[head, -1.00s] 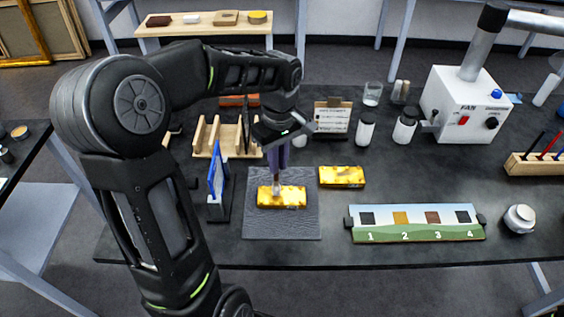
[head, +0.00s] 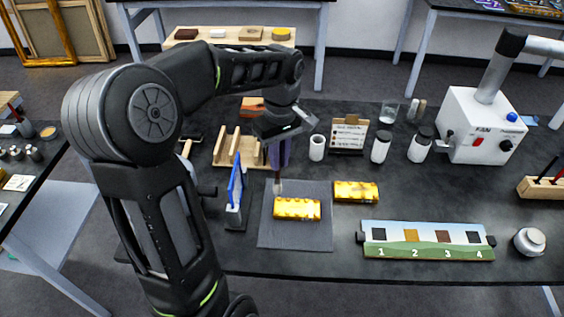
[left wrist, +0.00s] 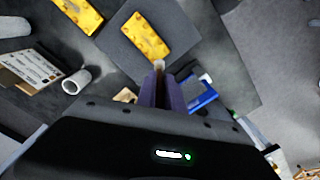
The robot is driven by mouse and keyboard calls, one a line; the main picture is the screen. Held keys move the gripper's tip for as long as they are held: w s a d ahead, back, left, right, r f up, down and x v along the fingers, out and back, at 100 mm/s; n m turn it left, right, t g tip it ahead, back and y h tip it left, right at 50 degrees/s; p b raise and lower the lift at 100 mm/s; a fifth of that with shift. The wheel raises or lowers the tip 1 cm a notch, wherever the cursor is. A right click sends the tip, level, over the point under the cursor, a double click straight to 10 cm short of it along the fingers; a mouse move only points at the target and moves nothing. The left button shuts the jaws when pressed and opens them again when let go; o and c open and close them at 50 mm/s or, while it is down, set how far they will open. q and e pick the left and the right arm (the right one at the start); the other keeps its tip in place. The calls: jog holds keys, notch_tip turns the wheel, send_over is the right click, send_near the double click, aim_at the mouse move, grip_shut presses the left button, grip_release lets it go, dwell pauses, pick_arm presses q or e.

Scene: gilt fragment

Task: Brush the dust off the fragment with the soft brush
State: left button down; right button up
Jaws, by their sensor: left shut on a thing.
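A gold fragment (head: 297,209) lies on a grey mat (head: 295,239) on the dark bench; it also shows in the left wrist view (left wrist: 144,36). My left gripper (head: 280,160) points down at the mat's far left part, shut on the soft brush (head: 278,187), whose handle is mostly hidden between the fingers. The brush's pale tip shows in the left wrist view (left wrist: 158,65), just off the fragment's near end there. I cannot tell whether it touches the mat. A second gold piece (head: 356,191) lies right of the mat. My right gripper is not in view.
A blue-edged upright stand (head: 236,186) is close left of the mat. A wooden rack (head: 226,146) and a white cup (head: 317,148) stand behind. A numbered swatch board (head: 428,241) lies front right, and a white fan box (head: 484,126) stands back right.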

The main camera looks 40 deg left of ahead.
pick_arm(q)
jog(key=shift+r, duration=1.15)
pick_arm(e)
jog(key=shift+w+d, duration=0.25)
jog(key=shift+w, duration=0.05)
pick_arm(q)
jog(key=shift+w, duration=0.1)
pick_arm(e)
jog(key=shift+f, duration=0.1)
